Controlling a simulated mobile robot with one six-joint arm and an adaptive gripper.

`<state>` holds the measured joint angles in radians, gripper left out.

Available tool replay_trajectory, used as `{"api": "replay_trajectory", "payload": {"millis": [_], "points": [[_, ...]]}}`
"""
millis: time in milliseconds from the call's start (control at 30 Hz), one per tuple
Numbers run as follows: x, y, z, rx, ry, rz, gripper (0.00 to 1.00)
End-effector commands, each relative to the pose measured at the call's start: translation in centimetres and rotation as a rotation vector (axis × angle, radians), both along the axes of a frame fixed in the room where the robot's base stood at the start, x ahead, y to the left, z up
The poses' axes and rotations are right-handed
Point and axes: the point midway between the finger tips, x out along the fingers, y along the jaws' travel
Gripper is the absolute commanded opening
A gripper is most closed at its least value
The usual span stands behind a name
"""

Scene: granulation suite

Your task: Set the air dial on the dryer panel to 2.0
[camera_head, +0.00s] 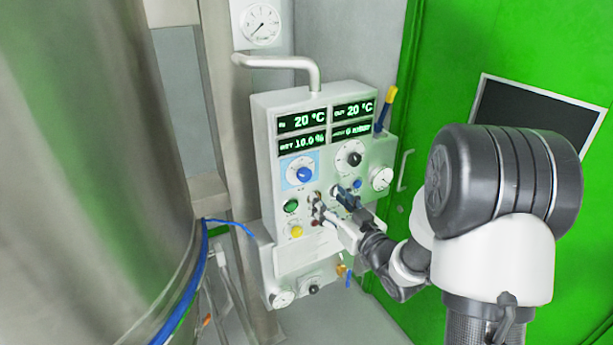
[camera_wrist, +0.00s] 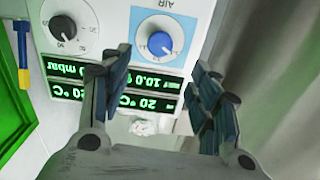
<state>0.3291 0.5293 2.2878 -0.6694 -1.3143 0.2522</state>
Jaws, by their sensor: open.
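The air dial (camera_head: 304,174) is a round blue knob on a white scale with a light blue square plate, at the left of the dryer panel (camera_head: 262,130). In the wrist view the air dial (camera_wrist: 159,43) appears upside down near the top, under its label "AIR". Its setting is too small to read. My gripper (camera_head: 331,203) is open and empty, in front of the panel, below and right of the dial in the head view. In the wrist view my gripper (camera_wrist: 160,80) has its fingers spread, with the dial beyond and between them, apart from both.
A dark knob (camera_head: 355,159) sits right of the dial, below the green displays (camera_head: 302,121). Green (camera_head: 291,206) and yellow (camera_head: 296,231) buttons lie below the dial. A pipe handle (camera_head: 290,62) arches above the panel. A large steel vessel (camera_head: 95,170) stands at left.

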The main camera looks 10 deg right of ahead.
Motion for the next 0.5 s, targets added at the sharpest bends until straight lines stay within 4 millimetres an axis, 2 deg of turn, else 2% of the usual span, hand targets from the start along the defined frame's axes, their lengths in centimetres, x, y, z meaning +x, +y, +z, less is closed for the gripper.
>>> {"api": "replay_trajectory", "payload": {"millis": [300,500], "points": [[6.7,2.3,0.0,0.0,0.0,0.002,0.56],[9.9,3.3,0.0,-0.001,0.001,0.001,0.56]]}}
